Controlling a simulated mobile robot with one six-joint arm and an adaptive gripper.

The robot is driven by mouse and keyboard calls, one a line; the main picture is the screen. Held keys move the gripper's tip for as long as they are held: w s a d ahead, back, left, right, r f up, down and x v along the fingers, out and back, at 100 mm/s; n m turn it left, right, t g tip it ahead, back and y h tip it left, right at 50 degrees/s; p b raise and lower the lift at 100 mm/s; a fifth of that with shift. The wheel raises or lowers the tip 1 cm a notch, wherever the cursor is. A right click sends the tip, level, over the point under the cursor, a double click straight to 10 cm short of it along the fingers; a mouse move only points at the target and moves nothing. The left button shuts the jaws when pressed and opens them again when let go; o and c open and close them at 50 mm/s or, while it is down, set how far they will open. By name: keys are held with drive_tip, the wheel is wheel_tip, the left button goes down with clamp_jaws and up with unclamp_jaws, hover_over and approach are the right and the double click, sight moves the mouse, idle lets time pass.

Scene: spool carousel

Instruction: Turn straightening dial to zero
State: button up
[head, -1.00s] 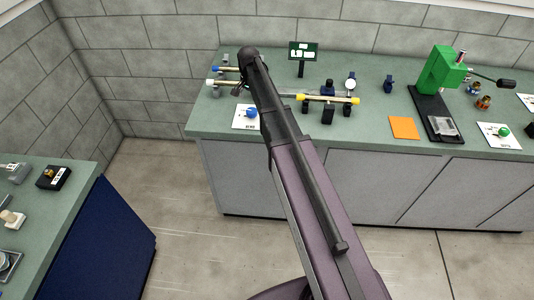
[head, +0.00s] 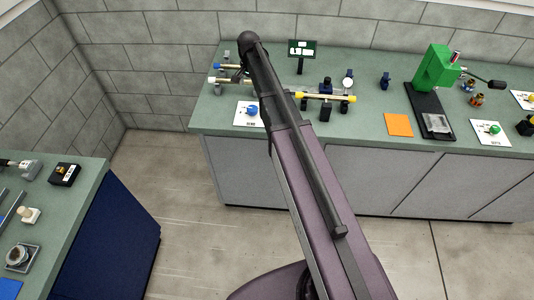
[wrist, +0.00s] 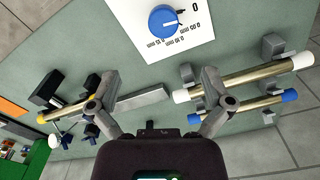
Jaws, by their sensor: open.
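A blue dial (head: 252,111) sits on a white printed card (head: 241,121) at the left end of the far bench. In the wrist view the dial (wrist: 163,21) is at the top centre, with a white pointer mark toward the right of the picture. In the head view my arm mostly hides the gripper.
Rods with white (wrist: 181,96) and blue ends lie on grey supports near my right finger. A yellow-ended rod (head: 325,97) and a grey bar (wrist: 143,101) are also close. A green press (head: 437,68), an orange sheet (head: 399,125) and a green dial (head: 493,129) stand farther right.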

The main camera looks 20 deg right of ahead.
drive_tip(key=s+f+n+b, duration=0.2)
drive_tip(key=s+f+n, duration=0.1)
drive_tip(key=s, duration=0.6)
drive_tip(key=s+a+f+n+b, duration=0.1)
drive_tip(key=s+f+n+b, duration=0.2)
drive_tip(key=s, duration=0.6)
drive_tip(key=s+f+n+b, duration=0.2)
drive_tip(key=s+f+b, duration=0.1)
drive_tip(key=s, duration=0.6)
drive_tip(key=shift+s+a+n, duration=0.35)
drive_tip(key=shift+s+n, duration=0.05)
